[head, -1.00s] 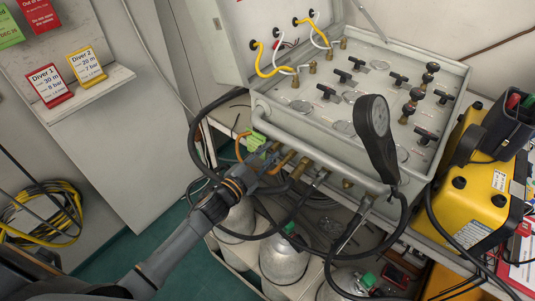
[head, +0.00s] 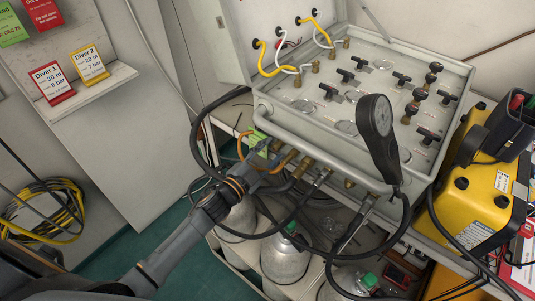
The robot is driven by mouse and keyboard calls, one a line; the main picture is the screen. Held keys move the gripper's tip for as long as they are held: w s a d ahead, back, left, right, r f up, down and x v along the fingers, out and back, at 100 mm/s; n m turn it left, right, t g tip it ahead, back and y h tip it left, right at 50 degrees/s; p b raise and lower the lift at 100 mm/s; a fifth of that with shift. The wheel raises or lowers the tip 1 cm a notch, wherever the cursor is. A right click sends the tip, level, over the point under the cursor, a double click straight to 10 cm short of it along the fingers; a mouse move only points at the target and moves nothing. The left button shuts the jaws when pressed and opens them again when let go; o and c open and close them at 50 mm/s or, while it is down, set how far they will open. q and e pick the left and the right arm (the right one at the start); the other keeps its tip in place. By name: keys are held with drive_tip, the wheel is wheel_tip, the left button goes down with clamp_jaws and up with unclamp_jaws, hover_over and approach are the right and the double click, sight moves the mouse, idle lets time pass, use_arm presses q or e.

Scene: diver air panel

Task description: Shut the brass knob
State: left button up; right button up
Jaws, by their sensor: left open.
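The grey air panel (head: 300,120) stands open, with black-handled valves on its top face. Several dark knobs with brass-coloured stems stand on its right side, one of them a dark-topped knob (head: 419,94). Brass fittings (head: 303,169) stick out below its front edge. I cannot tell which of these parts is the brass knob or whether it is shut. My left gripper (head: 270,161) is at the panel's front left, beside the hoses and brass fittings. It is open; its fingertips are small and partly lost among the hoses, so contact is unclear. My right gripper is not in view.
Grey cylinders (head: 286,262) stand underneath. A yellow case (head: 480,205) is close on the right. Yellow cable (head: 50,212) hangs at the left; green floor (head: 190,270) is partly clear.

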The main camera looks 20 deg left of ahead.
use_arm(q)
drive_tip(key=v, duration=1.2)
drive_tip(key=s+a+f+n+g+y, duration=0.2)
drive_tip(key=s+f, duration=0.1)
drive_tip(key=f, duration=0.7)
drive_tip(key=s+a+f+n+g+y, duration=0.1)
drive_tip(key=s+f+n+g, duration=0.15)
drive_tip(key=f, duration=0.75)
drive_tip(key=s+a+f+n+g+y, duration=0.2)
drive_tip(key=s+f, duration=0.2)
drive_tip(key=f, duration=0.6)
drive_tip(key=s+d+f+n+g, duration=0.1)
drive_tip(key=s+f+g, duration=0.2)
drive_tip(key=s+f, duration=0.3)
drive_tip(key=s+d+f+n+g, duration=0.1)
drive_tip(key=s+f+g, duration=0.2)
drive_tip(key=s, duration=1)
drive_tip(key=s+d+f+n+g+y, duration=0.1)
drive_tip(key=s+f+n+g, duration=0.1)
drive_tip(key=s+f, duration=0.7)
drive_tip(key=shift+s+g, duration=0.6)
drive_tip(key=shift+g, duration=0.25)
drive_tip(key=shift+w+d+f, duration=0.1)
